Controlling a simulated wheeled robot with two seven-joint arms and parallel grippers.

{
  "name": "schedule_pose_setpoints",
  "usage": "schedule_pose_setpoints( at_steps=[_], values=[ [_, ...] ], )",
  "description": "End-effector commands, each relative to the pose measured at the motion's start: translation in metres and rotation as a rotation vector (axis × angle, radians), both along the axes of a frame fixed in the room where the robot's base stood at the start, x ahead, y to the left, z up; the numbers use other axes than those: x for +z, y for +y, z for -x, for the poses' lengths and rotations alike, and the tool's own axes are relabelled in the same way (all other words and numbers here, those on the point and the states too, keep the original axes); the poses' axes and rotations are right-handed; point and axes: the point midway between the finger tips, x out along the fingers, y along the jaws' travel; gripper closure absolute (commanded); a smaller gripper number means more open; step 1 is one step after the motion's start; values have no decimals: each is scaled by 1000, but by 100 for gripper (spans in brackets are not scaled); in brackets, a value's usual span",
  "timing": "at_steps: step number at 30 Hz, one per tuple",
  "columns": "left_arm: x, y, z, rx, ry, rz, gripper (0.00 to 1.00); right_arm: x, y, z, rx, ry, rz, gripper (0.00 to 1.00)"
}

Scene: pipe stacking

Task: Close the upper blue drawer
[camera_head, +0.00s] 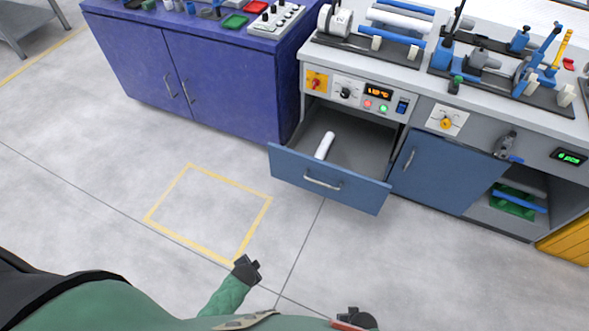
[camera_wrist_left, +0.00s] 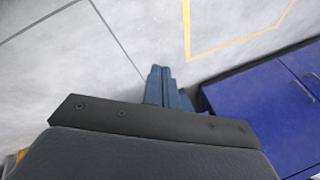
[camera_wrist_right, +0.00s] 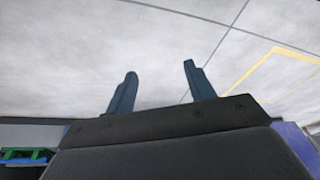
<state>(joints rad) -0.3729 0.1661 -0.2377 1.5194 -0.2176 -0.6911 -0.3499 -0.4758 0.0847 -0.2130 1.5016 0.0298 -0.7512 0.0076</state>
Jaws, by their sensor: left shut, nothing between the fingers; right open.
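The upper blue drawer (camera_head: 331,182) is pulled out of the grey workbench in the head view, with a metal bar handle (camera_head: 322,184) on its front. A white pipe (camera_head: 325,146) lies inside it. My left gripper (camera_head: 247,268) is over the floor in front of the drawer, well apart from it. Its fingers are together and empty in the left wrist view (camera_wrist_left: 160,72). My right gripper (camera_head: 356,318) is at the bottom edge of the head view, only partly visible. Its fingers are apart and empty in the right wrist view (camera_wrist_right: 158,80).
A purple-blue cabinet (camera_head: 175,65) stands left of the drawer, and a blue door (camera_head: 440,172) is right of it. An open shelf (camera_head: 512,215) holds pipes. Machines and pipes crowd the bench top. A yellow square (camera_head: 208,215) marks clear floor.

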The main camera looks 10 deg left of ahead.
Motion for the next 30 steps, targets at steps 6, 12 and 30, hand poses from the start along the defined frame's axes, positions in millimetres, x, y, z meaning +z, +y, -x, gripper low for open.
schedule_pose_setpoints(
  at_steps=[6,12,30],
  values=[
    [23,15,-98,-419,-237,-327,100,-31,25,-12,4,-86,-54,46],
    [66,13,-168,-765,-425,-691,100,-44,48,-21,5,-162,-102,46],
    [187,-41,-251,-1397,-733,-1904,100,-60,100,-40,-2,-360,-237,46]
  ],
)
